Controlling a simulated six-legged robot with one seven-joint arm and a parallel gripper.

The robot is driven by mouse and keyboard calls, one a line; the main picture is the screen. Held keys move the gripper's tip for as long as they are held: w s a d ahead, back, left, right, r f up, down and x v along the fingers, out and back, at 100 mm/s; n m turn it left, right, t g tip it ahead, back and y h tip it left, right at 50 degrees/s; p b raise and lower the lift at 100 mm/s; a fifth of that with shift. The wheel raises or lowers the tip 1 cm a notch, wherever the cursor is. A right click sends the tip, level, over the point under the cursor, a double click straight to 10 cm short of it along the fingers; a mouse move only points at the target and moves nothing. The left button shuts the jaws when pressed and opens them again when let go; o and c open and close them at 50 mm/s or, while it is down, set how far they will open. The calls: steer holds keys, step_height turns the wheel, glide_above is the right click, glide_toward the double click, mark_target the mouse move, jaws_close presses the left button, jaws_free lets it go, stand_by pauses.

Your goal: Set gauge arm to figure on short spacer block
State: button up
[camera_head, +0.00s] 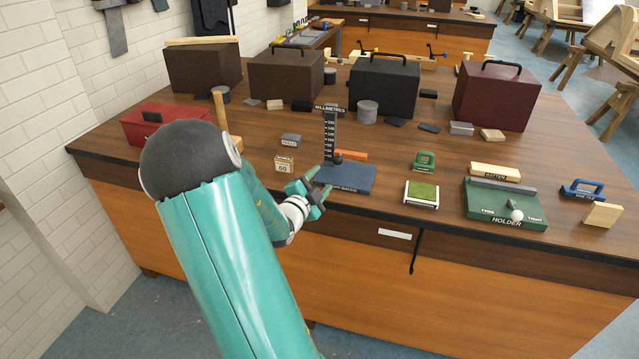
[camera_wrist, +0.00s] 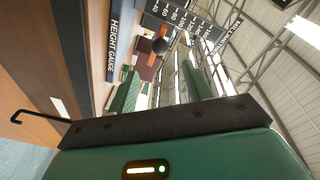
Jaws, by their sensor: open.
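The height gauge stands near the table's front edge, with a blue base (camera_head: 352,180) and a dark upright column (camera_head: 329,128) marked with a white scale under a "MILLIMETRES" sign. An orange gauge arm (camera_head: 352,155) sits low on the column beside a dark round knob (camera_head: 338,157). In the wrist view, the knob (camera_wrist: 160,46) shows beyond my fingers. A small wooden block reading "50" (camera_head: 284,165), likely the short spacer block, stands left of the gauge. My gripper (camera_head: 318,190) is open and empty at the base's left front; it also shows in the wrist view (camera_wrist: 163,88).
A grey labelled block (camera_head: 291,140) stands behind the "50" block. A green pad (camera_head: 421,194), a green holder (camera_head: 505,208) and a batten (camera_head: 495,171) lie to the right. Large dark cases (camera_head: 384,88) line the back. A red box (camera_head: 160,122) stands left.

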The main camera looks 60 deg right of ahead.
steer(key=shift+a, duration=0.1)
steer(key=shift+c, duration=1.1)
steer(key=shift+s+r+n, duration=0.15)
steer(key=shift+n, duration=0.25)
steer(key=c, duration=0.4)
steer(key=r+n+t, duration=0.1)
steer(key=n, duration=0.2)
steer(key=s+r+n+h, duration=0.1)
steer(key=n, duration=0.1)
steer(key=s+d+r+n+t+h, duration=0.1)
steer(key=n, duration=0.2)
steer(key=shift+s+r+n+t, duration=0.2)
steer(key=shift+r+n+t, duration=0.05)
steer(key=shift+n+t, duration=0.05)
jaws_close()
steer(key=w+d+r+n, duration=0.1)
steer(key=d+r+n, duration=0.15)
steer(key=d, duration=0.75)
steer(key=shift+w+a+f+m+t, duration=0.1)
steer(key=shift+w+a+f+m, duration=0.05)
steer(key=shift+f, duration=0.5)
steer(key=shift+w+a+f+m+t, duration=0.1)
steer(key=shift+a+f+m, duration=0.05)
steer(key=shift+f, duration=0.45)
steer(key=shift+w+a+f+m+t, duration=0.1)
steer(key=shift+w+a+f+m, duration=0.05)
steer(key=shift+f, duration=0.5)
